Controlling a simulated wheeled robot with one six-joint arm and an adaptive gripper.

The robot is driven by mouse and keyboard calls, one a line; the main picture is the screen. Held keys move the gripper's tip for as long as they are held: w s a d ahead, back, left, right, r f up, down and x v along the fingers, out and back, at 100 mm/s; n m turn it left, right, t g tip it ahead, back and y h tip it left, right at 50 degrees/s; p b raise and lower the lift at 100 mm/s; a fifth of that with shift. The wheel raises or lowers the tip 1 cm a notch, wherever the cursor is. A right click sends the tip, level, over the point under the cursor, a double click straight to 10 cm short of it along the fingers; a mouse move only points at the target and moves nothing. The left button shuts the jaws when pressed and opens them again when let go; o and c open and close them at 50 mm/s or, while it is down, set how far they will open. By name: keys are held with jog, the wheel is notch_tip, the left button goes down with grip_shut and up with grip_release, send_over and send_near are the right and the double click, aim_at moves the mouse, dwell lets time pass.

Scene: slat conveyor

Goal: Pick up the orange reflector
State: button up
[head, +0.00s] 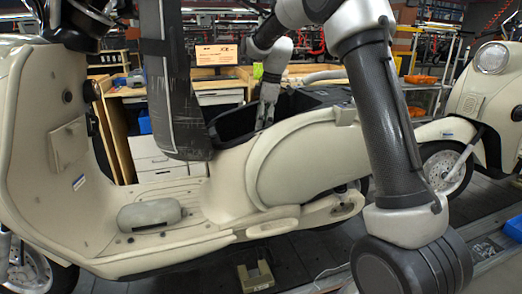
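I cannot make out an orange reflector in the head view. A cream scooter (310,155) stands across the middle with its dark seat (165,85) tipped upright. Behind the seat, its black storage tub (230,124) is open, and the inside is mostly hidden by the tub wall and body. My gripper (264,126) points down at the tub's right part, with its tips at or just inside the rim.
A grey rounded object (150,214) lies on the scooter's footboard. A second cream scooter (487,100) stands at the right. A wooden workbench with white drawers (160,157) is behind. Orange trays (421,79) sit on a rack at the back right. The dark slat conveyor (315,255) runs below.

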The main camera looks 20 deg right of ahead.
jog(key=shift+s+d+f+n+g, duration=0.15)
jog(key=shift+d+f+n+g, duration=0.15)
jog(key=shift+d+f, duration=0.25)
jog(key=shift+s+d+f+n+g, duration=0.2)
jog(key=shift+d+f+n, duration=0.1)
jog(key=shift+d, duration=0.3)
jog(key=f, duration=0.2)
jog(key=a+f, duration=0.1)
jog(key=f, duration=0.4)
jog(key=shift+a+f, duration=0.2)
jog(key=shift+a, duration=0.1)
jog(key=shift+c, duration=0.2)
jog(key=c, duration=1)
notch_tip(320, 180, up, 10)
jog(key=shift+r, duration=0.1)
